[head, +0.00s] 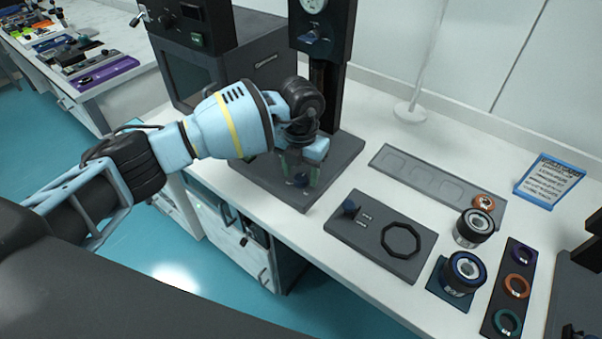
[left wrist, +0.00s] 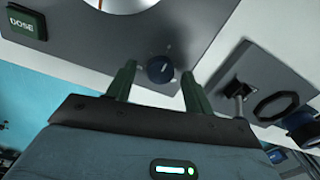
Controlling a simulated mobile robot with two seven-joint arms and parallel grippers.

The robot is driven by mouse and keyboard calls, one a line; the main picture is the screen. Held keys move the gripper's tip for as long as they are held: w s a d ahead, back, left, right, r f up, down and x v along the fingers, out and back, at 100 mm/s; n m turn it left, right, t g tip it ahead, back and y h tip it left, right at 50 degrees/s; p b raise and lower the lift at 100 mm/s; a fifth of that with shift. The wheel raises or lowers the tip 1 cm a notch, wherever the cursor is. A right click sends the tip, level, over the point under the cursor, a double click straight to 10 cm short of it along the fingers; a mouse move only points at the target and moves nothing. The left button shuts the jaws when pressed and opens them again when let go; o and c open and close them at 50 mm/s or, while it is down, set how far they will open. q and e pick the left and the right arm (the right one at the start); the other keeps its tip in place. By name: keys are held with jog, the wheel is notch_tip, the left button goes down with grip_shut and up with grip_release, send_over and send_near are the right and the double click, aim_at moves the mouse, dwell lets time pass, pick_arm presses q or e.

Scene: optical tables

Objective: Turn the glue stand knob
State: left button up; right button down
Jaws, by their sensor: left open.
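The glue stand (head: 340,158) is a dark grey base with a black column and a gauge on top. Its small dark blue knob (head: 301,180) sits near the front of the base, partly hidden by my gripper. In the left wrist view the knob (left wrist: 160,69) shows a pale pointer mark and appears between the two green fingertips. My left gripper (head: 298,172) is open and points down over the base, with a finger to each side of the knob. I cannot tell whether the fingers touch it. A green DOSE button (left wrist: 22,25) shows in the left wrist view. My right gripper is not in view.
A grey plate (head: 370,250) with another blue knob and an octagonal ring lies right of the stand. Beyond are a long grey tray (head: 395,160), two dark jars (head: 473,228), a strip of coloured rings (head: 497,310) and a blue-framed sign (head: 549,180). A dark oven-like box (head: 190,75) stands behind left.

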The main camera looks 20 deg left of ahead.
pick_arm(q)
jog(key=shift+f, duration=0.55)
jog(key=c, duration=1)
jog(key=shift+o, duration=0.2)
